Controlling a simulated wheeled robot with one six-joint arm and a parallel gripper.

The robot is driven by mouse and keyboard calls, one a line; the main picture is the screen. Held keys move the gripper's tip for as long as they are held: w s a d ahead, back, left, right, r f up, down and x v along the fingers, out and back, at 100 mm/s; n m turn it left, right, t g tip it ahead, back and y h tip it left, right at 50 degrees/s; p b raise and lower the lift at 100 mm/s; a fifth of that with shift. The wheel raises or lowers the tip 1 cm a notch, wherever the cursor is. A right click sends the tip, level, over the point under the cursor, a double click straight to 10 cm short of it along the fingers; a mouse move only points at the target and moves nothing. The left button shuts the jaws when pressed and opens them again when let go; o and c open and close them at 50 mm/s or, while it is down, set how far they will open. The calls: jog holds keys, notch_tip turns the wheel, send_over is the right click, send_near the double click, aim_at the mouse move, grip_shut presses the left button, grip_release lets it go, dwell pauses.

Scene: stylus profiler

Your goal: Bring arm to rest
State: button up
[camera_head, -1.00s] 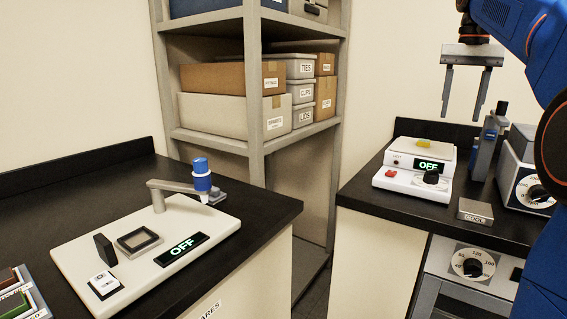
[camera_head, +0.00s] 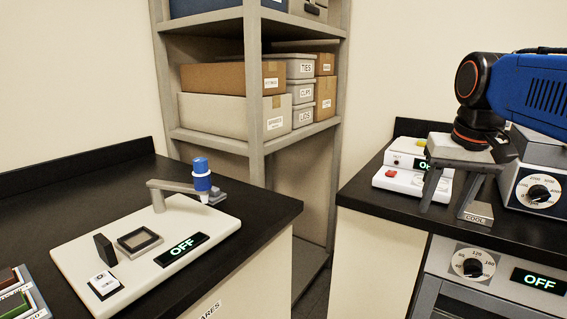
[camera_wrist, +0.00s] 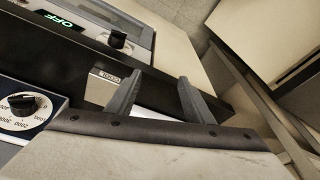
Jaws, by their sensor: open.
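My gripper (camera_head: 447,203) is at the right in the head view, in front of the white hotplate-like device on the right counter. Its two grey fingers are spread apart and point down and toward the viewer, with nothing between them. My blue arm reaches in from the right edge. In the wrist view my gripper (camera_wrist: 157,95) shows both fingers apart, near a small labelled metal block (camera_wrist: 103,86) by the counter edge. The block also shows in the head view (camera_head: 480,214), close beside one finger; I cannot tell whether they touch.
The stylus profiler (camera_head: 130,262) on the left counter reads OFF. A white device (camera_head: 385,182) and a box with a dial (camera_head: 538,192) stand on the right counter. Below is an oven-like unit (camera_head: 470,262) reading OFF. Shelves (camera_head: 255,75) with boxes stand behind the gap between counters.

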jog(key=s+a+f+n+t, duration=0.1)
jog(key=s+a+f, duration=0.1)
jog(key=s+f, duration=0.4)
jog(key=s+a+f+n+t, duration=0.1)
jog(key=s+f, duration=0.6)
jog(key=f, duration=0.7)
jog(key=shift+s+a+f+n, duration=0.2)
jog(key=shift+a+f+n, duration=0.1)
jog(key=shift+a, duration=0.2)
